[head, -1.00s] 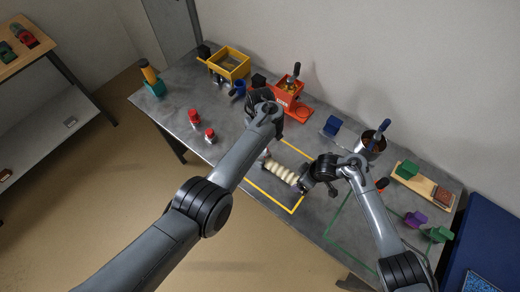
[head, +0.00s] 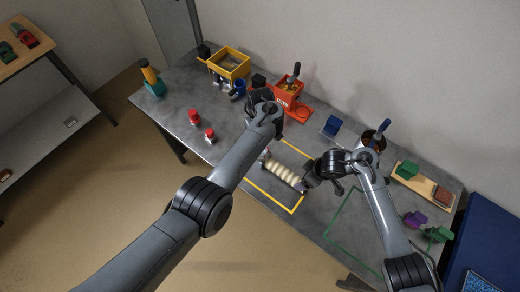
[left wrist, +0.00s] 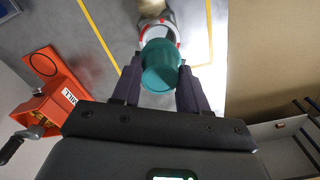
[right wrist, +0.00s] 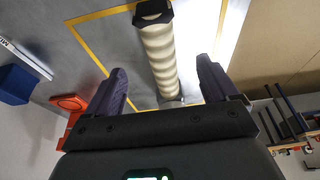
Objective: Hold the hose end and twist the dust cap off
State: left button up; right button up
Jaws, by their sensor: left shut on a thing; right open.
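The cream ribbed hose (head: 286,177) lies inside the yellow outline on the bench. In the right wrist view the hose (right wrist: 160,50) has a black end piece (right wrist: 152,12) at the top. In the left wrist view a teal dust cap (left wrist: 160,68) sits against a pale collar with red marks (left wrist: 158,35). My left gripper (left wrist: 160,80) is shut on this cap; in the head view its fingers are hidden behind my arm. My right gripper (right wrist: 163,75) is open, its fingers apart on either side of the hose's line.
An orange mill (head: 290,92) and a yellow bin (head: 230,64) stand at the back. Two red-capped items (head: 194,118) stand left of my left arm.

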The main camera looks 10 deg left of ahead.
jog(key=v, duration=1)
dwell(0.5)
jog(key=shift+x, duration=6.1)
jog(key=shift+r, duration=0.15)
